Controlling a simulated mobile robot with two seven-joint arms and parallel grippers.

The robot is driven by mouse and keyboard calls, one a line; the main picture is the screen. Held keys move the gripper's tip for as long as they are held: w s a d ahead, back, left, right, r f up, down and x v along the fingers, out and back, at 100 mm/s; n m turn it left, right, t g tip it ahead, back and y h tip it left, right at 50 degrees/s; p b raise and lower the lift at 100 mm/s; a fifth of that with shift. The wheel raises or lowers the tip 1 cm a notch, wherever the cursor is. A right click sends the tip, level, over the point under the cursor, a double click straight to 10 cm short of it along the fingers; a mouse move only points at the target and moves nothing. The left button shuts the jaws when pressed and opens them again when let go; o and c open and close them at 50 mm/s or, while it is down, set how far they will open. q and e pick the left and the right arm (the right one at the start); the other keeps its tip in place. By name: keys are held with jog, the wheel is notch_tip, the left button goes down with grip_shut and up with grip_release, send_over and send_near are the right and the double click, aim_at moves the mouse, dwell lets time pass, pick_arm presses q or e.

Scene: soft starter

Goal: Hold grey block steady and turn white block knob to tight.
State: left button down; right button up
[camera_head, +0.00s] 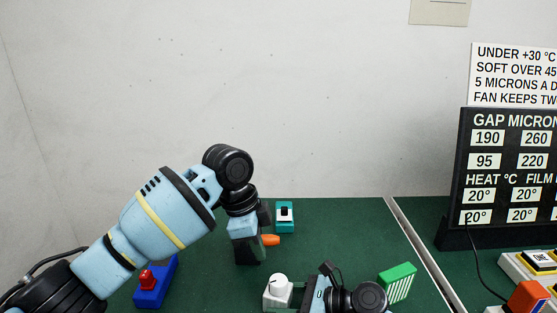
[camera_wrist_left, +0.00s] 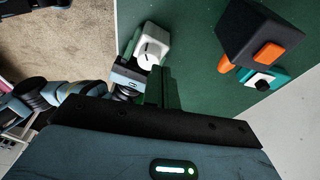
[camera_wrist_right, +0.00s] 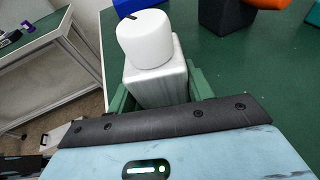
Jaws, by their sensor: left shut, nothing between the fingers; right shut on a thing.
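The white block (camera_wrist_right: 157,80) with a round white knob (camera_wrist_right: 146,38) on top stands upright between my right gripper's green fingers (camera_wrist_right: 160,92), which are shut on it. The knob carries a short black mark. In the head view the knob (camera_head: 278,281) shows left of my right wrist. A dark grey block (camera_wrist_left: 258,32) with an orange lever (camera_wrist_left: 268,54) also shows in the head view (camera_head: 246,252), partly behind my left gripper body. My left gripper (camera_wrist_left: 166,76) is shut and empty; its fingers point towards the white block, apart from the dark grey block.
A teal block with a black knob (camera_head: 285,217) stands behind. A blue block with a red button (camera_head: 152,286) is at left, a green ribbed block (camera_head: 398,282) at right. A black sign board (camera_head: 452,180) stands beyond the table seam. Green mat between them is clear.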

pick_arm(q)
jog(key=n+t+y, duration=0.1)
jog(key=n+t, duration=0.1)
jog(key=n, duration=0.7)
send_near(278, 285)
jog(key=shift+s+d+f+n+t+y, duration=0.2)
jog(key=shift+s+d+n, duration=0.1)
jog(key=shift+n, duration=0.45)
jog(key=shift+s+d+f+n+t+y, duration=0.1)
jog(key=shift+s+d+f+n, duration=0.15)
jog(key=shift+n, duration=0.5)
jog(key=shift+a+f, duration=0.1)
jog(key=shift+f, duration=3.35)
jog(key=shift+w, duration=0.25)
